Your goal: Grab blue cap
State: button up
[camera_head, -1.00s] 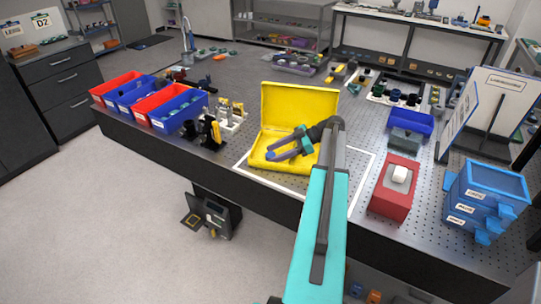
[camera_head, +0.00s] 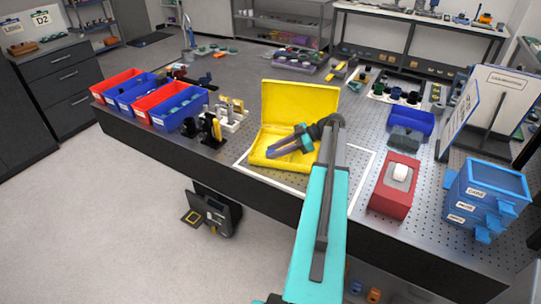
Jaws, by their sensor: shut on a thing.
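My gripper (camera_head: 272,155) reaches left over the open yellow case (camera_head: 299,98), with its dark fingers low above the case's tray. The fingers are shut on a small blue thing at their tips, which I take to be the blue cap. The fingers mostly hide it, so its shape and whether it still touches the case cannot be told.
The case stands inside a white outline on the perforated table (camera_head: 355,215). Black and yellow holders (camera_head: 211,130) stand to its left, beyond them red and blue bins (camera_head: 180,105). A red block (camera_head: 394,190) and blue drawers (camera_head: 485,195) stand at right.

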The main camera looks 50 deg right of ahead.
jog(key=shift+r, duration=0.15)
jog(key=shift+c, duration=0.2)
jog(key=shift+r+b, duration=1.05)
jog(key=shift+r, duration=0.4)
jog(key=w+a+b, duration=0.1)
jog(key=w+a, duration=0.2)
jog(key=w, duration=0.1)
jog(key=w+a+r+b, duration=0.1)
jog(key=w+a+b, duration=0.1)
jog(key=w+a, duration=0.1)
jog(key=w+a+b, duration=0.2)
jog(key=w+a, duration=0.2)
jog(key=a, duration=0.1)
jog(key=shift+w+r, duration=0.35)
jog(key=shift+r, duration=0.05)
